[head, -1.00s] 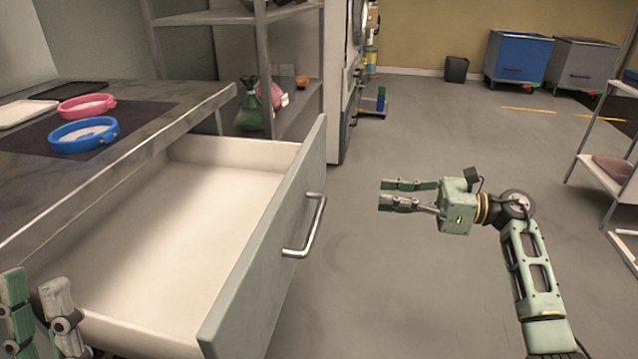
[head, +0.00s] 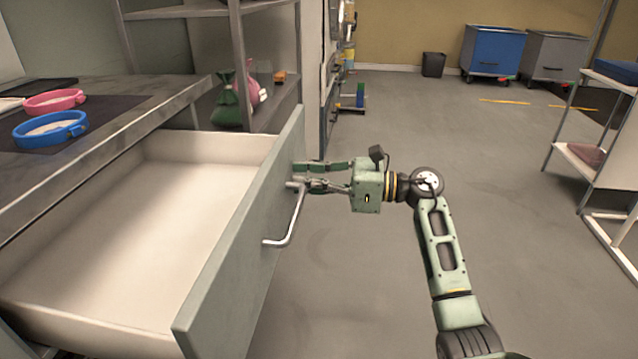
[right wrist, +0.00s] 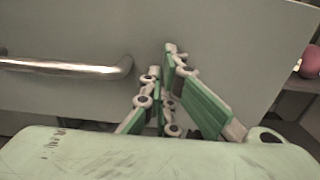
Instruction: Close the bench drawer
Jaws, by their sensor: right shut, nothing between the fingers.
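The bench drawer (head: 150,230) stands pulled far out of the bench, and it is empty inside. Its grey-green front panel (head: 235,250) faces right and carries a metal bar handle (head: 292,225). My right gripper (head: 298,175) is shut and empty, its fingertips at the outer face of the panel near the far end of the handle. In the right wrist view the panel (right wrist: 215,50) fills the picture, with the handle (right wrist: 70,66) left of the fingers (right wrist: 168,60). I cannot tell whether the fingertips touch the panel. My left gripper is out of view.
A metal shelf with green and pink bags (head: 228,102) stands behind the drawer. A white rack (head: 590,160) stands at the right. The floor (head: 420,130) between is clear.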

